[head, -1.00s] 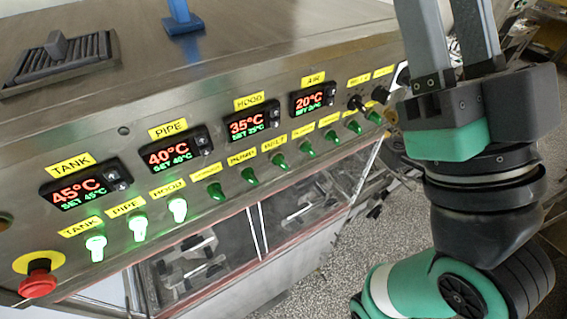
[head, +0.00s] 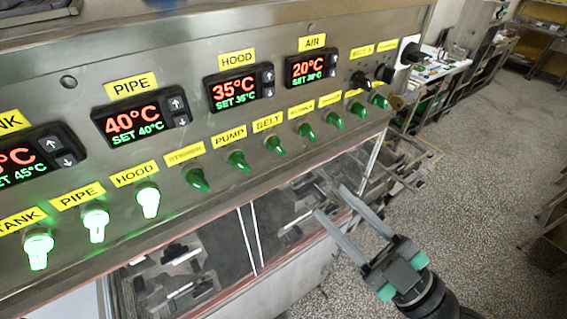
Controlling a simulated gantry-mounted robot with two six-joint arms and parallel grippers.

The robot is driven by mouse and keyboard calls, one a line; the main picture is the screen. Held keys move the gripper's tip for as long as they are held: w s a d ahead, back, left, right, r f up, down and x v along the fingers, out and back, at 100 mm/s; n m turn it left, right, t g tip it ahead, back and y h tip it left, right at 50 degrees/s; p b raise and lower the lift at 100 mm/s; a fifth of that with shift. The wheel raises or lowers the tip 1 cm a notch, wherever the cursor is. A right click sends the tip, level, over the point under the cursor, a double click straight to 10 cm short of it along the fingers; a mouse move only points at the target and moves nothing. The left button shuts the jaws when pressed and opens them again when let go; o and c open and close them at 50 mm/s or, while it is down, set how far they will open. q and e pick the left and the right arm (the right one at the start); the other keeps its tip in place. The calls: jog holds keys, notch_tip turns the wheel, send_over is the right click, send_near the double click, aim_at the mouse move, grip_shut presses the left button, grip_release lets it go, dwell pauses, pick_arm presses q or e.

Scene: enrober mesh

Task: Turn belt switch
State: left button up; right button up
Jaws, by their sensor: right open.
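The belt switch (head: 275,146) is a small dark green, unlit knob on the sloped steel control panel. It sits just under the yellow BELT label (head: 267,122), between the pump switch (head: 238,161) and another green switch (head: 306,131). My right gripper (head: 331,201) is in front of the panel, below and right of the belt switch in the picture. Its two long grey fingers are spread apart, with nothing between them, and appear clear of the panel. The belt switch is in full view. My left gripper is out of view.
Other green knobs line the row closely. The tank (head: 38,250), pipe (head: 96,222) and hood (head: 148,200) switches are lit. Temperature displays (head: 240,89) and black knobs (head: 362,80) sit above. Open speckled floor (head: 450,240) lies to the right.

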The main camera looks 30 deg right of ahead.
aim_at(281, 151)
jog(key=x, duration=0.5)
jog(key=p+x, duration=0.1)
jog(key=x, duration=0.5)
jog(key=shift+r, duration=0.25)
jog(key=shift+w, duration=0.3)
grip_shut()
